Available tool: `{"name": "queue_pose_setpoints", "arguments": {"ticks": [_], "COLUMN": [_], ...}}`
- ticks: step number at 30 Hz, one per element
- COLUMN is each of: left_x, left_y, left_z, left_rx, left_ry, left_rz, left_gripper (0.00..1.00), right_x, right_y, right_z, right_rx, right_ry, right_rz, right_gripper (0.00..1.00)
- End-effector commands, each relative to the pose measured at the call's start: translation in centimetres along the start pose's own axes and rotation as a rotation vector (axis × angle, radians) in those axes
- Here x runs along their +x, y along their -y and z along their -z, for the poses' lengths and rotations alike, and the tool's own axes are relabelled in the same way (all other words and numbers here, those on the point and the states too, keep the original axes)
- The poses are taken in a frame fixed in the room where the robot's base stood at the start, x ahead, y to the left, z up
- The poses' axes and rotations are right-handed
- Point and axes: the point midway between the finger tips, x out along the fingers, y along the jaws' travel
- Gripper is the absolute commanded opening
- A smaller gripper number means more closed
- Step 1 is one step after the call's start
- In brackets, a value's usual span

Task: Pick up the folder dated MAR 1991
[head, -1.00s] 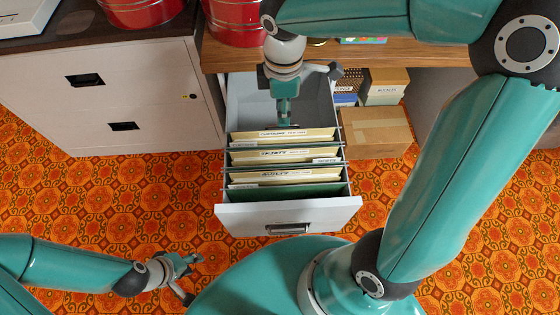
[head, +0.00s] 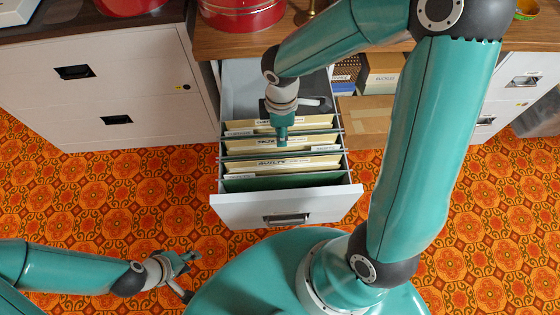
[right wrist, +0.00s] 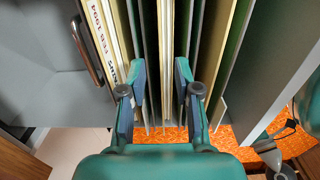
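The open file drawer (head: 290,205) holds several cream folders in green hangers. The front group (head: 285,163) has a tab that seems to read QUILTS. A middle group (head: 310,142) and a back group (head: 245,125) stand behind it, and their tabs are partly covered. I cannot read MAR 1991 on any folder. My right gripper (head: 282,142) points down over the middle group. In the right wrist view its fingers (right wrist: 161,82) are apart, with cream folder edges (right wrist: 165,50) between them; I cannot tell whether they touch. My left gripper (head: 190,262) looks open and empty, left of the drawer.
A wooden desk top (head: 225,42) with a red tin (head: 240,12) is behind the drawer. A cardboard box (head: 365,118) stands close on the drawer's right. A pale cabinet (head: 110,90) is on the left. Patterned orange floor (head: 120,190) is clear in front.

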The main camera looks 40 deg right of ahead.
Motion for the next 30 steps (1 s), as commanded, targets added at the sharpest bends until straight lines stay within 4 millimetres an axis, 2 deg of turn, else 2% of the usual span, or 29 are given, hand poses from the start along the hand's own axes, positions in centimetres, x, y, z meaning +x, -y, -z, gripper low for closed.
{"name": "queue_pose_setpoints", "arguments": {"ticks": [1, 4, 12, 18, 30], "left_x": [0.35, 0.47, 0.43, 0.43, 0.42], "left_y": [0.13, 0.17, 0.16, 0.16, 0.15], "left_z": [0.0, 0.0, 0.0, 0.0, 0.0], "left_rx": [0.0, 0.0, 0.0, 0.0, 0.0], "left_ry": [0.0, 0.0, 0.0, 0.0, 0.0], "left_rz": [0.0, 0.0, 0.0, 0.0, 0.0], "left_gripper": [0.4, 0.4, 0.4, 0.4, 0.4], "right_x": [0.91, 1.67, 1.76, 1.74, 1.7], "right_y": [0.0, -0.03, -0.05, -0.05, -0.07], "right_z": [-0.04, -0.04, -0.04, -0.04, -0.03], "right_rx": [0.0, 0.001, 0.002, 0.002, 0.001], "right_ry": [0.001, 0.0, -0.001, -0.001, -0.001], "right_rz": [0.002, 0.0, -0.001, -0.001, -0.002], "right_gripper": [0.32, 0.32, 0.31, 0.0, 0.0]}}
